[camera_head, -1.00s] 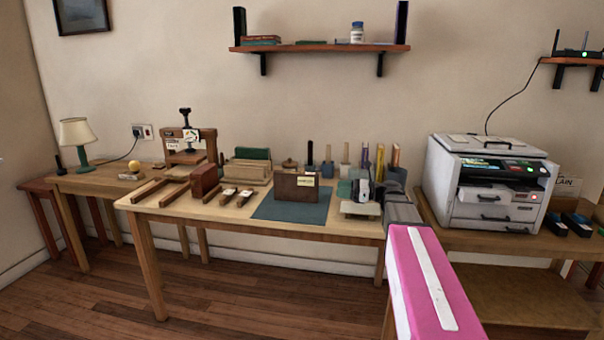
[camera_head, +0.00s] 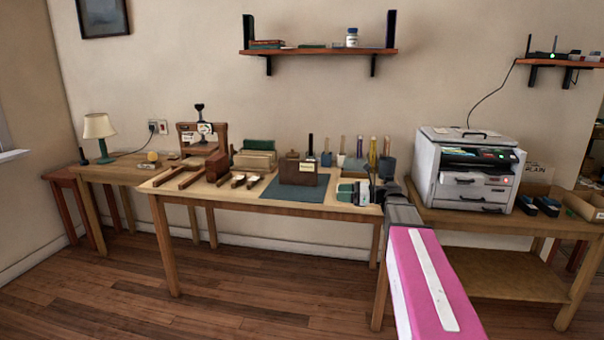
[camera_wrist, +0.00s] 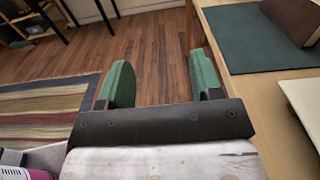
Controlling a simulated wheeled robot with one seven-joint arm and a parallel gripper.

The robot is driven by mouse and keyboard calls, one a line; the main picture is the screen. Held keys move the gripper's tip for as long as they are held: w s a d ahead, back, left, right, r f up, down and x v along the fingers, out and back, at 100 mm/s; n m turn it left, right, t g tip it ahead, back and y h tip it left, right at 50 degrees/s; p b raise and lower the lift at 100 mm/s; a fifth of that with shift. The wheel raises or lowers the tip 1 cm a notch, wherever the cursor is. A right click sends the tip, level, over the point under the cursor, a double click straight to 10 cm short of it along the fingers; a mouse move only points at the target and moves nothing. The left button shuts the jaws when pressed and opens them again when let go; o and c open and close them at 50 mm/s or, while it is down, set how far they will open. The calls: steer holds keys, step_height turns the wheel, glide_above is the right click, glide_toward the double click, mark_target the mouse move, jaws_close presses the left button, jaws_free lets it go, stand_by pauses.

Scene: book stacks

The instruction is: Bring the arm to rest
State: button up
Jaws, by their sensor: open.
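My arm, pink with a white stripe, reaches forward from the lower right in the head view. My gripper shows in the wrist view (camera_wrist: 158,82); its two green fingers stand wide apart with nothing between them, over the wooden floor (camera_wrist: 150,50) beside the table's edge. The work table (camera_head: 225,199) stands in front of me. On it lie a green mat (camera_head: 290,192) and a brown upright box (camera_head: 302,178) with a small label.
A wooden book press (camera_head: 203,140) and several tools stand on the table. A grey printer (camera_head: 466,190) sits on the right-hand table. A lamp (camera_head: 99,130) stands on the left table. A striped rug (camera_wrist: 40,110) lies on the floor, which is otherwise open near the gripper.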

steer(key=s+a+f+n+g+h, duration=0.1)
steer(key=s+f+n+h, duration=0.35)
steer(key=f, duration=0.45)
steer(key=s+a+f+n+g+h, duration=0.1)
steer(key=s+a+f+n+h, duration=0.15)
steer(key=s+f, duration=0.45)
steer(key=s+d+f+n+h, duration=0.3)
steer(key=s+f+n+h, duration=0.1)
steer(key=f+n+h, duration=0.1)
steer(key=s+d+f+n+g+h, duration=0.1)
steer(key=s+d+f+n+h, duration=0.2)
steer(key=f+n, duration=0.4)
steer(key=shift+s+d+f+h, duration=0.45)
steer(key=shift+s+h, duration=0.45)
steer(key=shift+s, duration=0.3)
